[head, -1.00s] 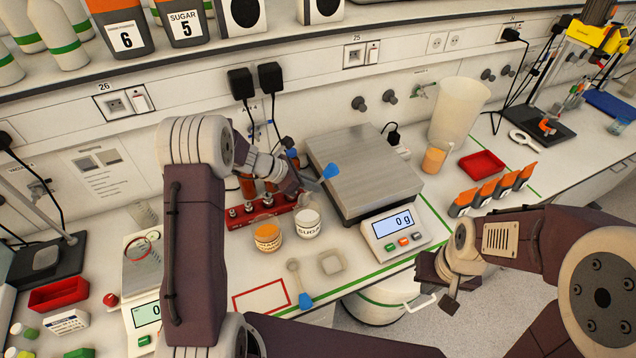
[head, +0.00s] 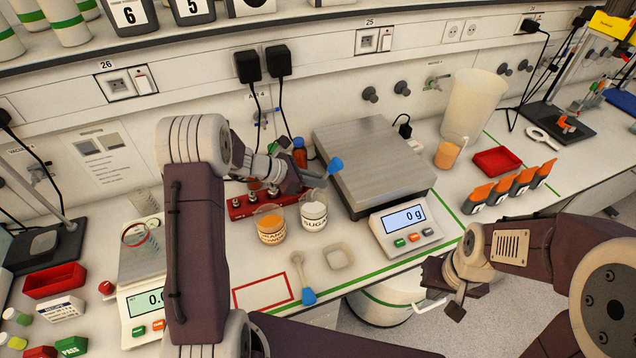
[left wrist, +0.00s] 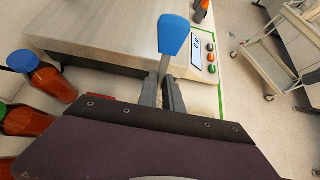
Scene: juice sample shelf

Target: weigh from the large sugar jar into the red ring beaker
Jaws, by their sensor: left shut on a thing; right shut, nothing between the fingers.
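My left gripper (head: 318,179) is shut on a blue-handled spoon (head: 336,164), held above the bench behind the jars; its blue handle end points up in the left wrist view (left wrist: 174,36). The spoon's other end is hidden. The white sugar jar (head: 314,214) stands open in front of and below this gripper, beside a jar of orange powder (head: 271,230). The red ring beaker (head: 135,234) stands on the small balance (head: 146,305) at left, whose display is partly hidden by my arm. My right gripper (head: 455,300) is shut and empty, in front of the bench edge.
A large balance (head: 375,160) reading 0 g stands right of the jars. A second blue-tipped spoon (head: 300,275) and a small square dish (head: 338,257) lie in front of the jars. A red rack (head: 250,205) stands behind them. The red-outlined bench area (head: 262,292) is empty.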

